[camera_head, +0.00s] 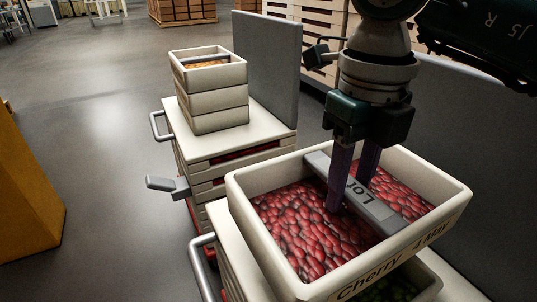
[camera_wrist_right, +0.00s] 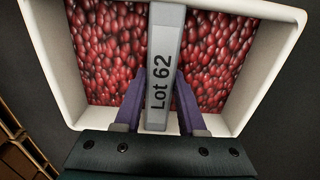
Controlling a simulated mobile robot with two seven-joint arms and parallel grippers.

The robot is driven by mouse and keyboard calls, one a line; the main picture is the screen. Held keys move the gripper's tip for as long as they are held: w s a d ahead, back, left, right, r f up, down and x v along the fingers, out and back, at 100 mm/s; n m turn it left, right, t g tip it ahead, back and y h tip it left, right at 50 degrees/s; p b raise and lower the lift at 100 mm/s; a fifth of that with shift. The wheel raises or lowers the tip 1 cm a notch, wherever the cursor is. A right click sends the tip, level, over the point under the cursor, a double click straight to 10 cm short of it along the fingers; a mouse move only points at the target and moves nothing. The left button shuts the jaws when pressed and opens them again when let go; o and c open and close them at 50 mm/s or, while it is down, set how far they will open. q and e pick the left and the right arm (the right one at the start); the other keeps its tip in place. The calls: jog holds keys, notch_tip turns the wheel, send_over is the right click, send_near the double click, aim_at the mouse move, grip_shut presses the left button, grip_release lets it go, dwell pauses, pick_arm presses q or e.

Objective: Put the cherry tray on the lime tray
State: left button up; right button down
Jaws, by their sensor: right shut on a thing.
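The cherry tray (camera_head: 245,215) is a white tray full of red candies with a grey bar across its middle. Its front wall reads "Cherry 4 May". My right gripper (camera_head: 350,192) is shut on the grey bar from above. The right wrist view shows the purple fingers (camera_wrist_right: 160,105) on both sides of the bar, marked "Lot 62". Below the cherry tray, part of another white tray with green candies (camera_head: 402,288) shows, apparently the lime tray. Most of it is hidden, and I cannot tell whether the trays touch. My left gripper is not in view.
A stack of white trays (camera_head: 209,100) stands on a cart at the back left, beside a grey upright panel (camera_head: 268,65). The nearer cart has a metal handle (camera_head: 203,262). A yellow object (camera_head: 25,190) stands at the left edge. Open floor lies between.

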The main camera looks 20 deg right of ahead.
aim_at(342, 215)
jog(key=shift+w+f+b, duration=0.1)
jog(key=shift+f+b, duration=0.65)
jog(key=shift+f, duration=1.65)
jog(key=c, duration=0.9)
grip_release()
jog(key=shift+f, duration=0.2)
jog(key=shift+c, duration=0.2)
jog(key=o, duration=0.5)
jog(key=shift+c, duration=0.2)
jog(key=shift+r, duration=0.1)
